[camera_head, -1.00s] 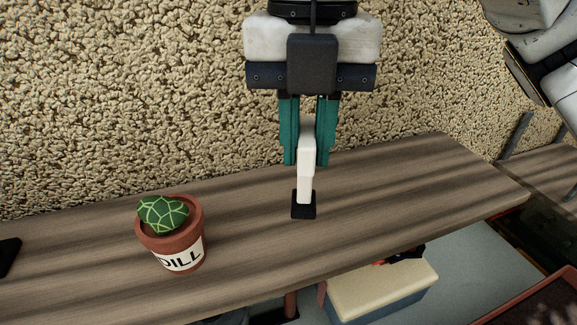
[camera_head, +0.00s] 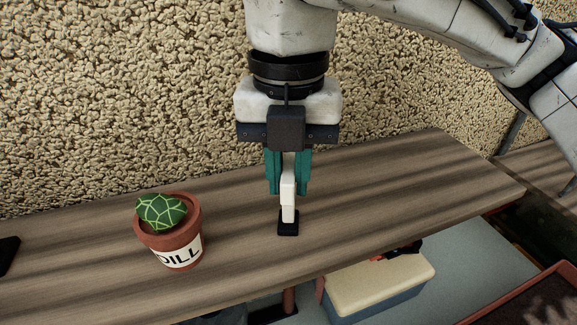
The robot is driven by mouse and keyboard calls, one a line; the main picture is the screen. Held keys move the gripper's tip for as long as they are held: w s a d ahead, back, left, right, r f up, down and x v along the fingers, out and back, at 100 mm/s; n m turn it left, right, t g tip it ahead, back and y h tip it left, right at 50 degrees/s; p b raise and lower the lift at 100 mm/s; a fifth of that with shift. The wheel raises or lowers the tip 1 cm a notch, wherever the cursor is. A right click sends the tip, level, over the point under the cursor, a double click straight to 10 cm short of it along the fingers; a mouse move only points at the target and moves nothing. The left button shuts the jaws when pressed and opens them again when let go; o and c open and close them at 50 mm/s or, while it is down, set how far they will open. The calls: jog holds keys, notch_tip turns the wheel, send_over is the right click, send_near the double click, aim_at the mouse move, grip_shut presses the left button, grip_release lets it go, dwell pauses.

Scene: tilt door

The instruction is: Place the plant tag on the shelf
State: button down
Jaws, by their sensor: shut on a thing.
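The plant tag (camera_head: 288,203) is a slim white upright piece with a small black square foot. My gripper (camera_head: 288,186) is above it with teal fingers, shut on its upper part. The tag is upright, and its black foot appears at the surface of the wooden shelf (camera_head: 390,195); I cannot tell if it touches.
A terracotta pot (camera_head: 172,240) labelled DILL with a green cactus stands on the shelf to the left. A dark object (camera_head: 8,252) lies at the far left edge. A cream-lidded box (camera_head: 378,285) is below the shelf. The shelf's right part is clear.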

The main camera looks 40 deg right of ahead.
jog(key=c, duration=1)
grip_release()
notch_tip(320, 180, up, 12)
jog(key=shift+r, duration=0.15)
